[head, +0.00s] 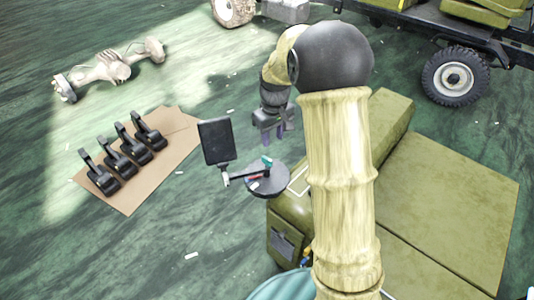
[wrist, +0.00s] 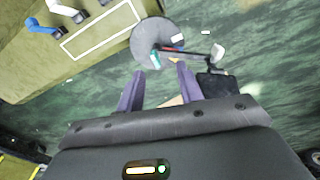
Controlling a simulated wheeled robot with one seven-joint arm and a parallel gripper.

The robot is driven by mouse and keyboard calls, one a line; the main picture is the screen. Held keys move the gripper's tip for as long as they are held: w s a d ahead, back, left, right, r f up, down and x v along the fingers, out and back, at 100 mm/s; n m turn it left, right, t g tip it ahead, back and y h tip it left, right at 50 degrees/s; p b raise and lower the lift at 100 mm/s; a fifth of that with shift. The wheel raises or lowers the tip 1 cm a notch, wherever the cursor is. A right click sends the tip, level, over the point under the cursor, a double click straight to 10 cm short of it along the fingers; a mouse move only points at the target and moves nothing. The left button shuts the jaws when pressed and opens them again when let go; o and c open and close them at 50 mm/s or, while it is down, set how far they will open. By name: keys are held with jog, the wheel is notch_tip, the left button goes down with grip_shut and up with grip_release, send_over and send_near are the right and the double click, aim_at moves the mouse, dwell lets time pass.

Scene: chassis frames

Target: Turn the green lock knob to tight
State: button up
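A small teal-green piece (head: 267,162) shows at the round grey disc, next to red and white pieces. It also shows in the wrist view (wrist: 155,60). It may be the green lock knob, but it is too small to tell its shape or turn position. The grey disc (head: 270,184) also shows in the wrist view (wrist: 145,40). My gripper (head: 272,142) hangs above and beyond the disc in the head view. In the wrist view its purple fingers (wrist: 160,68) are spread with nothing between them, and the teal piece shows just past their tips.
A black panel (head: 216,142) on a thin arm stands left of the disc. A green box (head: 445,205) lies right, partly behind my arm. Several black clamp-like parts (head: 122,165) lie on brown board. An axle (head: 110,68) and a wheeled vehicle (head: 455,76) stand farther back. Floor between is mostly clear.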

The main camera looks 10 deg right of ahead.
aim_at(267, 159)
jog(key=w+n+p, duration=0.1)
jog(key=w+n, duration=0.1)
jog(key=w, duration=0.6)
jog(key=shift+f+g, duration=0.25)
jog(key=shift+g, duration=0.15)
notch_tip(267, 159, down, 17)
jog(key=p, duration=0.4)
jog(key=shift+f+p, duration=0.2)
jog(key=shift+p, duration=0.1)
grip_shut()
